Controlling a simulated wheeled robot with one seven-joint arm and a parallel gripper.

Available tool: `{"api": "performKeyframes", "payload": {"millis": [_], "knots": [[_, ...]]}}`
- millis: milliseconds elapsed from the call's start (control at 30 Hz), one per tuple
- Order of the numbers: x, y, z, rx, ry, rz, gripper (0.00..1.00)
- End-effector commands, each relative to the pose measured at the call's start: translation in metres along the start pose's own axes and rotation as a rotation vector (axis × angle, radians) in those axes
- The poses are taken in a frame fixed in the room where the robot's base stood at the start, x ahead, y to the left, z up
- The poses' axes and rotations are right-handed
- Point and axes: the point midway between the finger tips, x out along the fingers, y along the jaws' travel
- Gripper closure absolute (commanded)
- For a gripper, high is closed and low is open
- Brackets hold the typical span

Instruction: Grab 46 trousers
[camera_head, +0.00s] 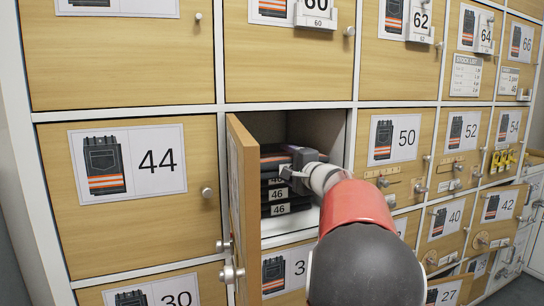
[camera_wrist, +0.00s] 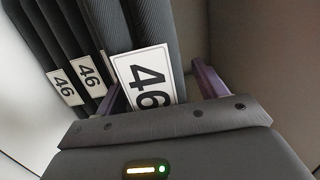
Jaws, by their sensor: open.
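A stack of folded dark trousers (camera_head: 271,182) with orange stripes and white "46" tags lies in an open locker compartment. In the wrist view the stack (camera_wrist: 62,35) appears turned on its side, with several "46" tags showing. My gripper (camera_head: 303,170) reaches into the compartment at the top of the stack. In the wrist view its two purple fingers (camera_wrist: 160,82) are open, one on each side of the end trousers (camera_wrist: 148,35) and their large "46" tag (camera_wrist: 145,76). I cannot tell whether the fingers touch the cloth. The fingertips are partly hidden.
The compartment's wooden door (camera_head: 243,215) stands open on the left side. The closed 44 door (camera_head: 130,205) is to its left and the closed 50 door (camera_head: 395,150) to its right. The compartment's upper space (camera_head: 318,130) is empty.

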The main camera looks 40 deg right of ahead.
Motion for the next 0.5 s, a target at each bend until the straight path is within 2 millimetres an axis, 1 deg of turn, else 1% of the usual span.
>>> {"api": "performKeyframes", "payload": {"millis": [167,267,500], "knots": [[0.0002,0.0004,-0.0001,0.0,0.0,0.0,0.29],[0.0001,0.0004,-0.0001,0.0,0.0,0.0,0.41],[-0.0001,0.0004,-0.0001,-0.001,0.0,0.0,0.72]]}}
